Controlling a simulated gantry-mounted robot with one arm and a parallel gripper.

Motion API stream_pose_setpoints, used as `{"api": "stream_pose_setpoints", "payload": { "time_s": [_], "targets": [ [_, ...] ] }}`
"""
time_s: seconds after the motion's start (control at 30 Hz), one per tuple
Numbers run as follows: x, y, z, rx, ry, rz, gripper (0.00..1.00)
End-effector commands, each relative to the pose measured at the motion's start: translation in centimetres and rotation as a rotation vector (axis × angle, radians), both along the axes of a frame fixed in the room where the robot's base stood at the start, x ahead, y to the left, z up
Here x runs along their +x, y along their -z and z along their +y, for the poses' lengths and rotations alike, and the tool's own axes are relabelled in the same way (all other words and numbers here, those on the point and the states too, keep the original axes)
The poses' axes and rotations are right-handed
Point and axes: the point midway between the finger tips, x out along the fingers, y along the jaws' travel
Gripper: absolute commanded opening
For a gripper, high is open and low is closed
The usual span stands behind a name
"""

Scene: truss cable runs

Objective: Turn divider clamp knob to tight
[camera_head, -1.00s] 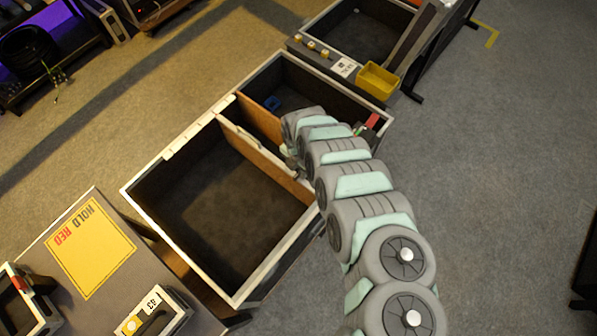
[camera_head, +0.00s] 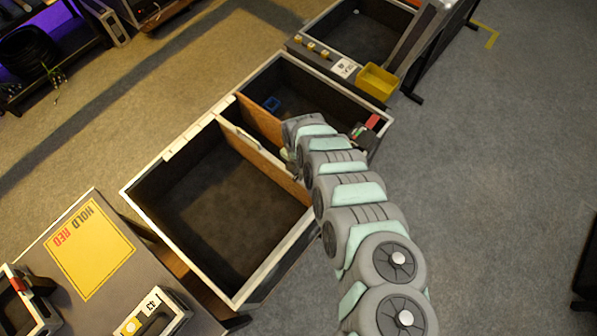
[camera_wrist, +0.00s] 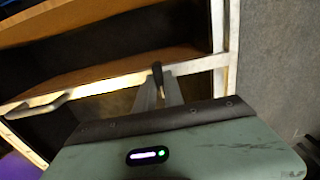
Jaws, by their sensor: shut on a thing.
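A wooden divider (camera_head: 272,160) stands across the open case (camera_head: 160,238) in the head view, with a pale strip along its top edge. The board also shows in the wrist view (camera_wrist: 110,69). My gripper (camera_wrist: 160,80) is shut on a small dark upright piece, which looks like the divider clamp knob (camera_wrist: 157,71). It is beside the pale strip, near the case's white rim. In the head view my arm hides the fingers and the knob. The knob's turn position cannot be read.
A small blue box (camera_head: 272,103) lies in the case's far compartment. A red and dark item (camera_head: 367,127) is by the right rim. A yellow bin (camera_head: 377,81) sits on the neighbouring case. A yellow "HOLD RED" panel (camera_head: 90,248) is at lower left. The near compartment is empty.

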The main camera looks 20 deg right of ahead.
Motion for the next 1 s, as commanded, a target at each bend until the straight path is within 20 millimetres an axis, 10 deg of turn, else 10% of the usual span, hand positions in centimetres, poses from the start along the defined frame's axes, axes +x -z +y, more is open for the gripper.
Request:
{"api": "stream_pose_setpoints", "payload": {
  "time_s": [1.0],
  "targets": [
    [-0.09, -0.08, 0.07, 0.001, 0.251, 0.003, 0.00]
  ]
}}
